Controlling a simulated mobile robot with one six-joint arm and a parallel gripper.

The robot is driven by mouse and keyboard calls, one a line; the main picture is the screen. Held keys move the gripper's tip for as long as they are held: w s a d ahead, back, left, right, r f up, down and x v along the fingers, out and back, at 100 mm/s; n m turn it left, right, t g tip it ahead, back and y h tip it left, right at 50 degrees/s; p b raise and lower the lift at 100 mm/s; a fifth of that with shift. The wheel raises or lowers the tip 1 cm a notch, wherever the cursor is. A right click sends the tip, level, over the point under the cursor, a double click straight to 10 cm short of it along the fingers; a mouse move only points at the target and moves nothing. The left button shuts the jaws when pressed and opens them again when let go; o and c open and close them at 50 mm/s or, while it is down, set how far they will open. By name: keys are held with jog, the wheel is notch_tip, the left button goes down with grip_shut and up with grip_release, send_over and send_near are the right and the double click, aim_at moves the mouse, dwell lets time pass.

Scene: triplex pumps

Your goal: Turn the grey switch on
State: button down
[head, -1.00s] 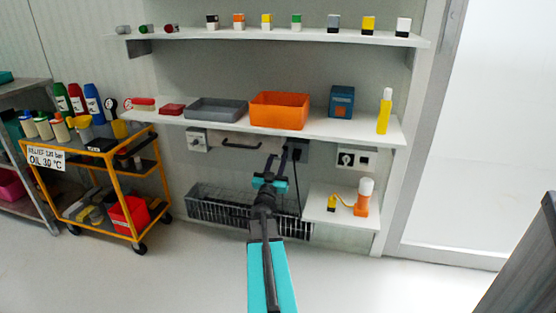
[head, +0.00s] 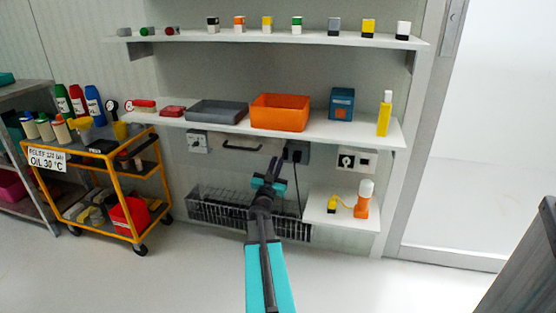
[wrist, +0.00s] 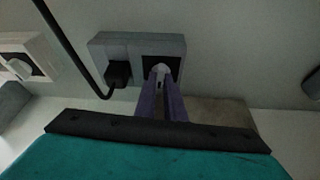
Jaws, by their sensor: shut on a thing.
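The grey switch box (head: 296,151) is on the wall under the lower shelf. In the wrist view the grey box (wrist: 138,48) has a black plug with a cord in one half and a dark switch plate in the other. My gripper (head: 275,166) is at this box, and in the wrist view its two dark fingers (wrist: 161,80) converge on the small pale grey knob (wrist: 160,69) at the switch plate. The fingers are shut on the knob and partly cover it. The knob's exact turn angle is hard to tell.
The plug's black cord (head: 297,190) hangs beside my gripper. A white switch box (head: 356,159) is to the right, above a small shelf with an orange bottle (head: 362,205). A wire basket (head: 215,206) is below. The lower shelf (head: 365,129) overhangs.

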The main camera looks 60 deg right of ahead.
jog(key=shift+w+r+m+g+y+p, duration=0.15)
jog(key=shift+m+g+y+p, duration=0.45)
jog(key=shift+m+g+p, duration=1.85)
jog(key=shift+r+m+y+p, duration=0.1)
jog(key=shift+m+y+p, duration=0.7)
jog(key=shift+m, duration=3.55)
jog(key=shift+w+r+m+g+y+p, duration=0.15)
jog(key=shift+m+g+y+p, duration=0.25)
jog(key=shift+m+g+p, duration=2.1)
jog(key=shift+s+m+t+b, duration=0.1)
jog(key=shift+m+t+b, duration=0.4)
jog(key=shift+m+t, duration=0.7)
jog(key=c, duration=1.8)
grip_release()
jog(key=shift+c, duration=0.2)
jog(key=shift+a, duration=0.1)
jog(key=w+a+p, duration=0.1)
jog(key=a+p, duration=0.1)
jog(key=a, duration=1.1)
jog(key=shift+a+p, duration=0.3)
jog(key=shift+a, duration=0.05)
